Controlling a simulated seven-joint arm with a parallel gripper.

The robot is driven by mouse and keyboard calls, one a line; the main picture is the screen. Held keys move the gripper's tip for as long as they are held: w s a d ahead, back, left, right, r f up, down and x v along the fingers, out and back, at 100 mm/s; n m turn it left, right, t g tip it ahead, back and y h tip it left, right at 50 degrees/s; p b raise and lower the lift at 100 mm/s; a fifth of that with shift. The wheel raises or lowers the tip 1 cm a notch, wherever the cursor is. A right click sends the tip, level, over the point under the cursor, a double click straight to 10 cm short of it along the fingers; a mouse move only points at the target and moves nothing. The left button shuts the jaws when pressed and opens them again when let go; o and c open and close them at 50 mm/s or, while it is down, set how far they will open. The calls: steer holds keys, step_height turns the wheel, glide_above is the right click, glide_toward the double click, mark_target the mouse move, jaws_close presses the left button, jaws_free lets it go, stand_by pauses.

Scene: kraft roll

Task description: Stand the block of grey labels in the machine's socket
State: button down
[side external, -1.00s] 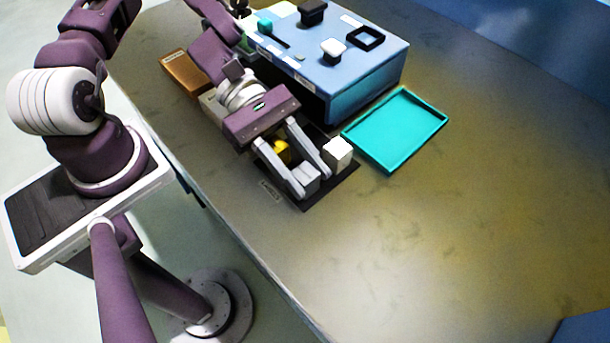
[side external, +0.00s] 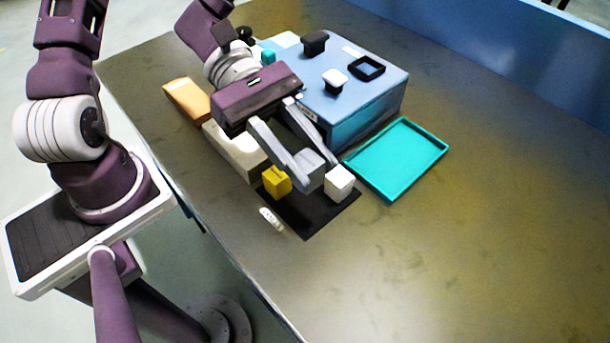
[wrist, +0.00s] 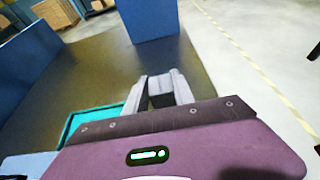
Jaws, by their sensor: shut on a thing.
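My gripper (side external: 311,169) is shut on the grey block of labels (side external: 312,165), held between the fingertips and raised above the black mat. The blue machine (side external: 365,107) stands behind and to the right of my gripper. A hollow black square frame (side external: 369,67), which looks like the socket, is on its top. I see nothing inside it.
A yellow block (side external: 277,183) and a white block (side external: 340,184) stand on the black mat (side external: 308,218), close to my fingers. Two knobs, one black (side external: 314,42) and one white-topped (side external: 334,80), rise from the machine. A teal tray (side external: 397,190) lies right of it. The table right is clear.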

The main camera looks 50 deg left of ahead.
steer(key=shift+n+t, duration=0.5)
steer(key=shift+t, duration=0.2)
steer(key=w+a+r, duration=0.1)
steer(key=w, duration=0.6)
steer(key=w+a+r, duration=0.1)
steer(key=w+a, duration=0.1)
steer(key=w, duration=0.6)
steer(key=w+a+r, duration=0.2)
steer(key=w, duration=0.5)
steer(key=shift+w+a, duration=0.15)
steer(key=w+a+r+m+g, duration=0.1)
steer(key=w+a+r, duration=0.15)
steer(key=a, duration=0.35)
steer(key=shift+w+f, duration=0.15)
steer(key=shift+f, duration=1.15)
steer(key=shift+w+f, duration=0.15)
steer(key=shift+f, duration=1.1)
steer(key=shift+a+f, duration=0.1)
steer(key=shift+f, duration=0.5)
steer(key=c, duration=1)
jaws_free()
steer(key=shift+o, duration=0.2)
